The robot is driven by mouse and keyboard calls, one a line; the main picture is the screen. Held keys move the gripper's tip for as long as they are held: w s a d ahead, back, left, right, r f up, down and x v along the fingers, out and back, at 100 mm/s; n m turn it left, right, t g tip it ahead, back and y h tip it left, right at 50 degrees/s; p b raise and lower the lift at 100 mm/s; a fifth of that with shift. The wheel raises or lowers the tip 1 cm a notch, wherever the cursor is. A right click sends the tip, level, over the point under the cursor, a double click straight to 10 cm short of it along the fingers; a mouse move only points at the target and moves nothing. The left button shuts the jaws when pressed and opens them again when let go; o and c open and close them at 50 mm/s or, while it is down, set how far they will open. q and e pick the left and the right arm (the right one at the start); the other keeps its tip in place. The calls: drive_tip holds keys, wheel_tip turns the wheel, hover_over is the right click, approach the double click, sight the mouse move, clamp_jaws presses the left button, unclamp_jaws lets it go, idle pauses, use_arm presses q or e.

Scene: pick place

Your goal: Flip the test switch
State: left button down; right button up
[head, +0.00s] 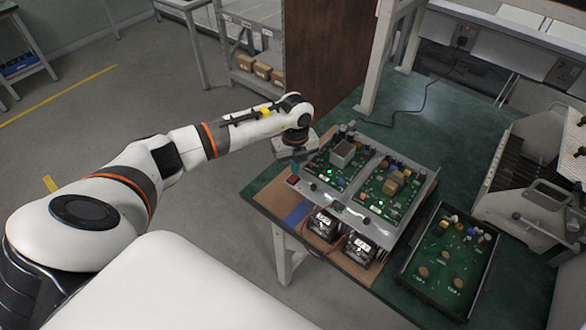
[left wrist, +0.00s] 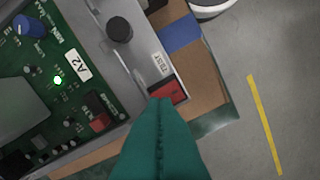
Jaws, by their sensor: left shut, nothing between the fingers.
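The test switch (left wrist: 172,89) is a small red rocker in a dark frame beside a "TEST" label on the metal front edge of the board tray. In the head view the red switch (head: 292,180) is at the tray's left front corner. My left gripper's teal fingers (left wrist: 158,106) are shut and empty. Their tips overlap the near edge of the switch in the left wrist view; I cannot tell whether they touch it. In the head view my left wrist is just behind that corner, and its fingertips are not clearly seen. My right gripper is not in view.
The metal tray (head: 330,204) holds two green circuit boards with lit green lamps. A black knob (left wrist: 119,28) is near the switch. Two black meters (head: 342,237) with wires stand in front. Another board tray (head: 402,275) lies right. Open floor is left of the table (head: 467,140).

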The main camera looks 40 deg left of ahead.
use_arm(q)
drive_tip(key=shift+s+f+b, duration=0.1)
drive_tip(key=shift+f+b, duration=0.65)
drive_tip(key=shift+f, duration=0.25)
idle(0.8)
drive_tip(key=shift+r, duration=0.1)
drive_tip(key=shift+r+p, duration=2.75)
drive_tip(key=shift+r, duration=0.7)
